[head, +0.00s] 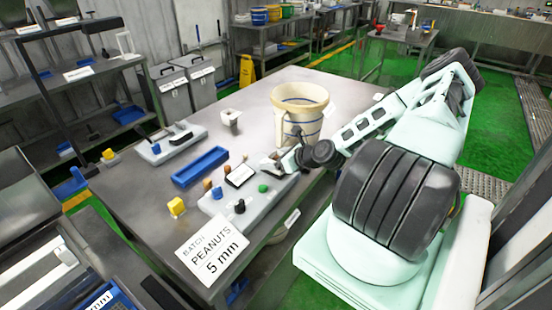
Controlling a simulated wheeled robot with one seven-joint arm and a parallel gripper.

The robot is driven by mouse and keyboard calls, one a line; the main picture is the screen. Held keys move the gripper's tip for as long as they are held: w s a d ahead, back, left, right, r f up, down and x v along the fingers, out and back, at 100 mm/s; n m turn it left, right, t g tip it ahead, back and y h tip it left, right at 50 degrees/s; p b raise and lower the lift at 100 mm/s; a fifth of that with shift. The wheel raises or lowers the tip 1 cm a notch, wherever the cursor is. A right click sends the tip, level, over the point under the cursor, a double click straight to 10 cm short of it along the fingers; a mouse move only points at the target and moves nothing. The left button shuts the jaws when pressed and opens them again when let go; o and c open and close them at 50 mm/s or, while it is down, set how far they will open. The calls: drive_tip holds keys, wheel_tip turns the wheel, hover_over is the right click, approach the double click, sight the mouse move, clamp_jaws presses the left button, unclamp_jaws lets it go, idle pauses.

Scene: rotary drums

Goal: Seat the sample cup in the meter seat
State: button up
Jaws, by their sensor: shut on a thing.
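My gripper (272,163) is low over the right back part of a pale grey instrument base (222,205), at the near side of the steel table. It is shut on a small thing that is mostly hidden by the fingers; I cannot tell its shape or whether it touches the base. The base carries a white display plate (240,175), several brown knobs, a green knob (263,188) and dark knobs. I cannot make out a cup seat on it. A small metallic cup-like vessel (231,122) stands farther back on the table.
A large cream ringed vessel (300,120) stands close behind my gripper. A blue tray (200,166), a yellow block (177,206) and another grey device (172,143) are to the left. A "PEANUTS 5 mm" card (212,249) is at the front edge. The table's back is mostly clear.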

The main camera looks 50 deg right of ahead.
drive_tip(key=shift+f, duration=0.2)
idle(0.4)
drive_tip(key=o, duration=1.1)
drive_tip(key=shift+c, duration=0.2)
drive_tip(key=v, duration=1.7)
drive_tip(key=shift+s, duration=0.15)
drive_tip(key=shift+d+r, duration=0.1)
drive_tip(key=shift+r, duration=0.05)
